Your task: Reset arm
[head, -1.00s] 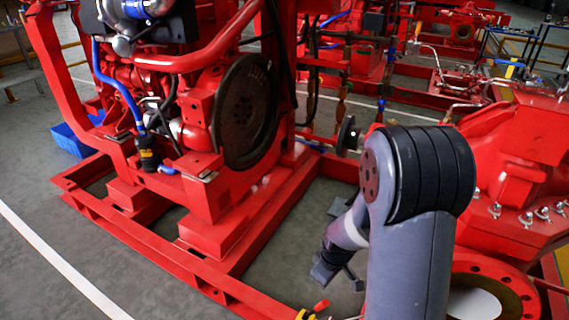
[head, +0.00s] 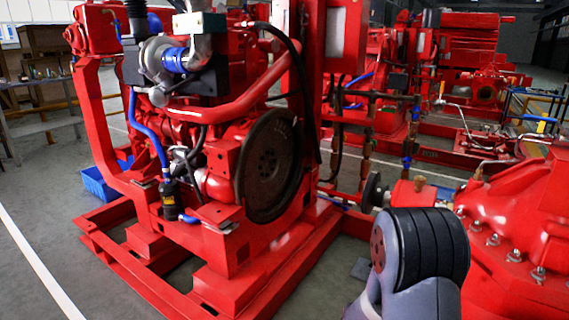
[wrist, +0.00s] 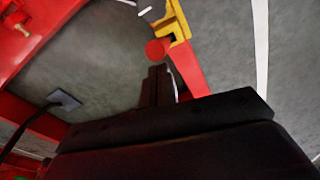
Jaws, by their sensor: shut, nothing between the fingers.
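My gripper (wrist: 160,85) shows in the wrist view, with its dark fingers together and nothing between them. It is over the grey floor, close in the picture to a red round-ended part (wrist: 157,50) and a yellow bracket (wrist: 179,22); I cannot tell how far apart they are. In the head view my arm's grey and black joint (head: 420,250) stands at the bottom right, and my gripper is out of view there.
A red diesel engine with a dark flywheel (head: 268,165) stands on a red base frame (head: 225,290). A red bolted housing (head: 515,225) is at the right. A blue crate (head: 98,184) sits behind the frame. Open floor (head: 35,215) lies at the left.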

